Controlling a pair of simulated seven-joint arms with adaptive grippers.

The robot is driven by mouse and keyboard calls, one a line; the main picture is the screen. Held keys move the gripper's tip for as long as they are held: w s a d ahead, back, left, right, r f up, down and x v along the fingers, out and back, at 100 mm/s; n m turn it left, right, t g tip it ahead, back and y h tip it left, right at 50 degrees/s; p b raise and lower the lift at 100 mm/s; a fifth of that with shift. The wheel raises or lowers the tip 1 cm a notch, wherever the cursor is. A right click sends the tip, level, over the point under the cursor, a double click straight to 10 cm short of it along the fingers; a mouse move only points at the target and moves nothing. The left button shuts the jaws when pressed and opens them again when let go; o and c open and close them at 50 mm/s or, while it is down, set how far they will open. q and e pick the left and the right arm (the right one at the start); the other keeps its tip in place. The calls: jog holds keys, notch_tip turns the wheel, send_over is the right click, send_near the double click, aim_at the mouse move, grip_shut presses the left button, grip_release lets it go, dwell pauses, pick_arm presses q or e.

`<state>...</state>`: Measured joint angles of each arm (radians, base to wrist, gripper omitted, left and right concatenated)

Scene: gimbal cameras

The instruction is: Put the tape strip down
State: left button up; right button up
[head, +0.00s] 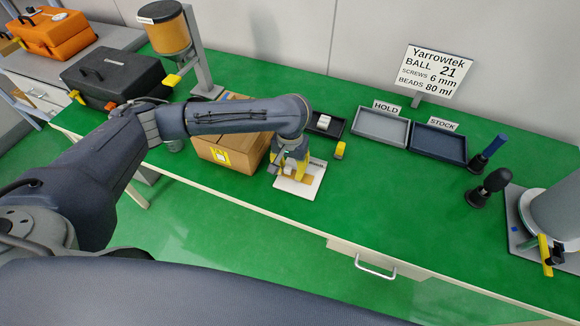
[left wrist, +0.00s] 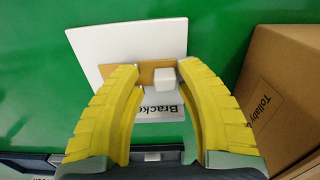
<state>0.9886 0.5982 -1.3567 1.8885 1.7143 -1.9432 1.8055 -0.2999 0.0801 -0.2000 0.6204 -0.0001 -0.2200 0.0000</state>
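The tan tape strip (left wrist: 146,73) lies across a white board marked "Bracket" (left wrist: 125,40), apparently flat on it. A small white block (left wrist: 164,78) sits on or against the strip. My left gripper (left wrist: 155,78) has its yellow fingers spread wide, one on either side of the strip and block, with no visible grip on them. In the head view my left gripper (head: 288,160) is low over the white board (head: 310,187). Whether the fingertips touch the board cannot be told. My right gripper is not in view.
A cardboard box (head: 228,150) stands close left of the gripper. A yellow tape roll (head: 340,150) is to its right. The HOLD tray (head: 381,128) and STOCK tray (head: 438,143) lie further right. Green bench top is clear in front.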

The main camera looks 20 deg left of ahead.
aim_at(290, 168)
pick_arm(q)
notch_tip(290, 168, up, 12)
jog(key=shift+r, duration=0.15)
dwell(0.7)
